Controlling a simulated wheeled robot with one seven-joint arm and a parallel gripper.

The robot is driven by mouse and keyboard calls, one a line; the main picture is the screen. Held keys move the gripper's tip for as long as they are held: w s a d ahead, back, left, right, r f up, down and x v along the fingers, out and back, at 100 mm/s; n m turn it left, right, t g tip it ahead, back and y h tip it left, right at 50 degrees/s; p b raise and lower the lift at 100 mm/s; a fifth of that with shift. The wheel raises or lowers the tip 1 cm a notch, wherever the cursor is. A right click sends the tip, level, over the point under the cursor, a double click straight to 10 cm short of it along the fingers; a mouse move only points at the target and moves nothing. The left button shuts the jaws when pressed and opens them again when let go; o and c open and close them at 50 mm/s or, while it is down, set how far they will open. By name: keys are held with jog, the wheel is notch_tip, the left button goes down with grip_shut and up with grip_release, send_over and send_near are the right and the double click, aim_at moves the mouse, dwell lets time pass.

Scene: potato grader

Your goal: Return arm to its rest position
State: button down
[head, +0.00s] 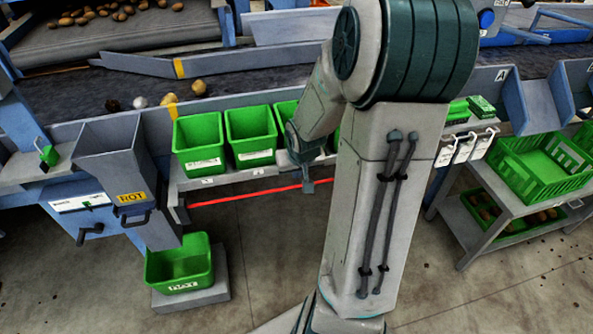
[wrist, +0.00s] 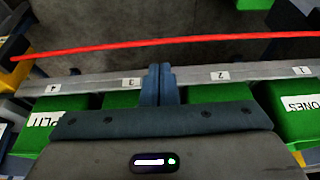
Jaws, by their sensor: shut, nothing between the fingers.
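My arm stands large in the middle of the head view, with its forearm bent down to the left. My gripper (head: 308,187) hangs low in front of the shelf edge, close to the green bins. In the wrist view my gripper (wrist: 160,70) has its two fingers together, with nothing between them. The fingertips appear over the numbered shelf edge (wrist: 195,77), between labels 3 and 2. My arm hides part of the bin row and the shelf behind it.
Green bins (head: 198,143) stand on the shelf. A red line (head: 250,195) runs along its front. At left is a grey ROT chute (head: 112,160) above a green bin (head: 180,268). A green crate (head: 535,165) sits on a rack at right. Potatoes (head: 198,87) lie on the belt.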

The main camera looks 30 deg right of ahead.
jog(key=shift+r, duration=0.1)
dwell(0.5)
jog(key=s+a+r+n+g+y+p, duration=0.1)
jog(key=s+a+r+n+p, duration=0.2)
jog(key=s+a+r, duration=1.2)
notch_tip(320, 180, up, 3)
jog(key=shift+r+p, duration=0.15)
jog(key=shift+p, duration=0.65)
